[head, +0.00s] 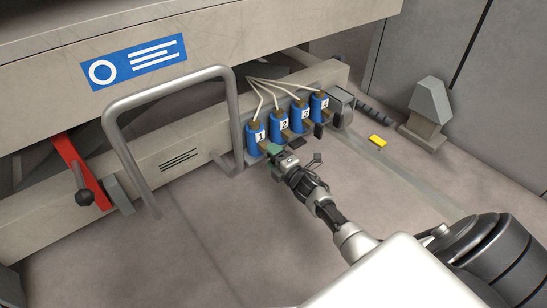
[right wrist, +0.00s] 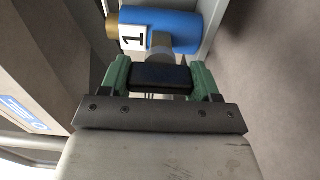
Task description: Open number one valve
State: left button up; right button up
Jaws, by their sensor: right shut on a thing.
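The number one valve (head: 256,137) is a blue cylinder with a white "1" label, leftmost in a row on the beam. It also shows at the top of the right wrist view (right wrist: 175,32), with a dark handle (right wrist: 161,77) sticking out towards me. My right gripper (head: 273,150) is at this valve. In the right wrist view its green fingers (right wrist: 160,80) stand on both sides of the dark handle and are shut on it. In the head view the gripper hides most of this handle. My left gripper is not in view.
Valves two (head: 279,125), three (head: 300,117) and four (head: 319,106) stand close by to the right. A grey tube handle (head: 112,135) and a red lever (head: 79,172) are on the left. A yellow block (head: 378,142) lies on the floor. The floor in front is clear.

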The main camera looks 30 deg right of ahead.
jog(key=shift+f, duration=0.1)
jog(key=o, duration=0.9)
jog(key=shift+s, duration=0.1)
jog(key=shift+s+r+p, duration=0.2)
jog(key=shift+s+p, duration=0.1)
jog(key=shift+p, duration=0.1)
jog(key=s+p, duration=0.1)
jog(key=s, duration=0.2)
jog(key=s+p, duration=0.2)
jog(key=s, duration=0.1)
jog(key=s+p, duration=0.2)
jog(key=s, duration=0.2)
jog(key=shift+d+f, duration=0.15)
jog(key=shift+d, duration=0.25)
